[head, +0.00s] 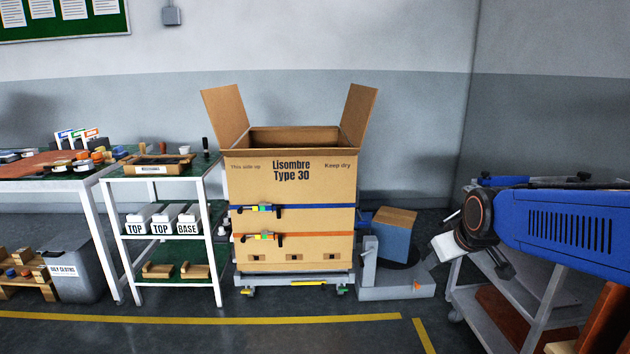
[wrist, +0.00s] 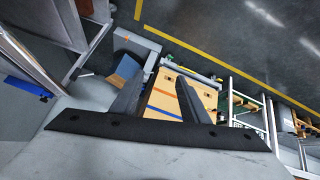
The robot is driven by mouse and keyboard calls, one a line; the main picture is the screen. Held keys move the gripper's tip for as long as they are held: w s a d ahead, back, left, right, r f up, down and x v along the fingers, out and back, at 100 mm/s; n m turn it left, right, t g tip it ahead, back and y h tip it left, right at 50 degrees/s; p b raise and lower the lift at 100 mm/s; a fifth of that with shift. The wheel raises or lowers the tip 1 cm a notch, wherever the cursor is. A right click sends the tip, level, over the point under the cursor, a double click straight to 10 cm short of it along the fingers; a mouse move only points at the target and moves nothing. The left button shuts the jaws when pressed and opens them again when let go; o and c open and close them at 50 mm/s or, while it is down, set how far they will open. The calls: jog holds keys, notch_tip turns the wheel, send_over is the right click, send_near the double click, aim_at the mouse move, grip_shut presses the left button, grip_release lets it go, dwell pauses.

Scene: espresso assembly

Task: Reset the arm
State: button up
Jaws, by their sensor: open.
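My arm reaches in from the right of the head view, with its blue link in front of a grey cart. In the wrist view my gripper (wrist: 158,98) shows its two dark fingers spread apart with nothing between them. Beyond the fingers, some way off, is the big cardboard box (wrist: 172,97). In the head view the cardboard box (head: 292,220), marked "Lisombre Type 30", stands upright with its side flaps raised. A blue and an orange strap run across its front. My fingertips are not clearly visible in the head view.
A grey cart (head: 500,300) stands at the right, under my arm. A small blue block with a cardboard-coloured top (head: 393,238) sits beside the box. A shelf rack (head: 165,237) and a workbench (head: 60,183) stand at the left. The floor in front is clear, with yellow lines.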

jog(key=s+f+m+g, duration=0.1)
jog(key=s+f, duration=0.1)
jog(key=s, duration=1)
jog(key=s+a+f+m+g, duration=0.1)
jog(key=s+f+m, duration=0.1)
jog(key=s, duration=1)
jog(key=shift+f+g, duration=0.4)
jog(key=shift+f, duration=0.15)
